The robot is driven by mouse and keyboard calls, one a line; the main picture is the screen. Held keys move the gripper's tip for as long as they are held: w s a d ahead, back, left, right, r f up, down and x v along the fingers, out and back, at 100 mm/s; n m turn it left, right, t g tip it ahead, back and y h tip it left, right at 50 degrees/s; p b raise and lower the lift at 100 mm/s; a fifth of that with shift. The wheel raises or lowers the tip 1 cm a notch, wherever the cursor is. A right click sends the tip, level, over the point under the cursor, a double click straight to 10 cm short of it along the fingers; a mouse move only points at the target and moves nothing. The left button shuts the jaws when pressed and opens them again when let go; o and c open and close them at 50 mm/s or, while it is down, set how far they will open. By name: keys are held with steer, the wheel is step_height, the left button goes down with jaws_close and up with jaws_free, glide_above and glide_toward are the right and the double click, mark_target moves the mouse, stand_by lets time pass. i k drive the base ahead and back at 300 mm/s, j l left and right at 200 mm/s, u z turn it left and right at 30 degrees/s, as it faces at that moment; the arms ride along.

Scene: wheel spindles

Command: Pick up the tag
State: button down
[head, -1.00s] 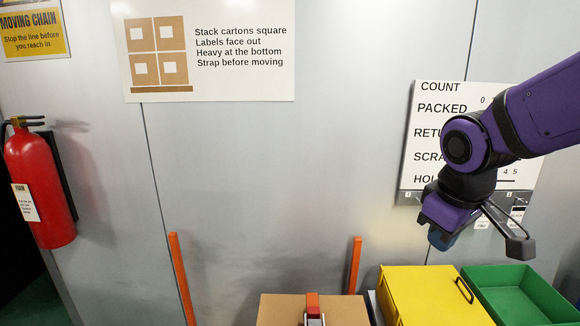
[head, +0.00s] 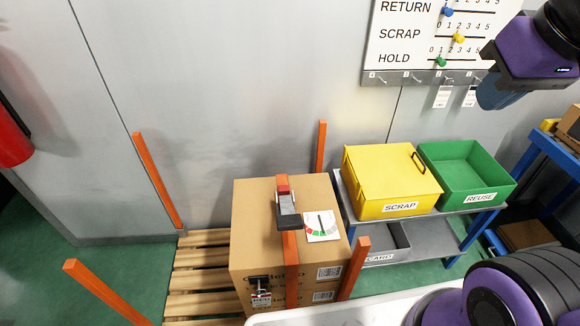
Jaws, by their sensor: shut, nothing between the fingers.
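Two small white tags hang from hooks under the count board, a left one (head: 442,97) and a right one (head: 469,97). Their print is too small to read. Another small red and white tag (head: 261,299) is on a black clip at the carton's front; I cannot tell which tag is meant. My gripper (head: 502,93) is at the upper right, just right of the hanging tags in the picture. It is shut and empty, its fingertips not clear to see. It appears apart from the tags.
A strapped carton (head: 250,215) with a strapping tool (head: 287,208) and dial card (head: 322,226) stands on a pallet (head: 200,258) among orange posts. A yellow SCRAP bin (head: 385,180) and green REUSE bin (head: 490,190) stand right, below the count board (head: 415,25).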

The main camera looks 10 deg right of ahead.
mark_target(266, 299)
steer(key=u, duration=0.95)
steer(key=k+l+u, duration=0.1)
steer(key=k+u, duration=0.25)
steer(key=k, duration=0.25)
steer(key=k+u, duration=0.35)
steer(key=k, duration=0.2)
